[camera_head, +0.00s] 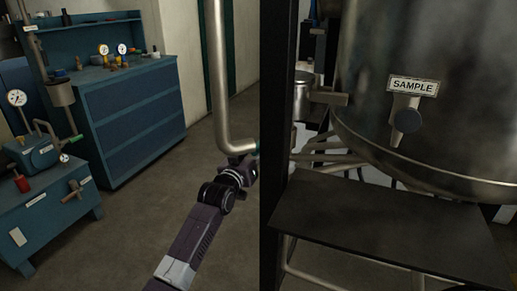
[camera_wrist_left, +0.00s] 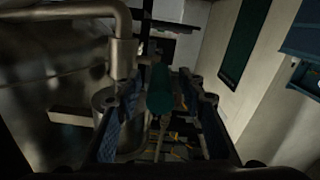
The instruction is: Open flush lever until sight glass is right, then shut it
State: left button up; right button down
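A green cylindrical grip, likely the flush lever's handle (camera_wrist_left: 160,92), shows in the left wrist view between the two fingers of my left gripper (camera_wrist_left: 166,118). The fingers are apart with a gap at each side of the grip; I see no clear contact. The post hides what lies to the right. I cannot make out the sight glass surely in either view. My right gripper is not in view.
A dark post (camera_head: 279,120) stands right of the gripper. A large metal tank (camera_head: 450,130) has a SAMPLE label (camera_head: 413,86) and a tap, with a dark shelf (camera_head: 390,230) below. A blue workbench (camera_head: 140,110) stands left. Floor between is clear.

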pick_arm(q)
grip_shut()
dwell(0.3)
jog(key=shift+f, duration=0.1)
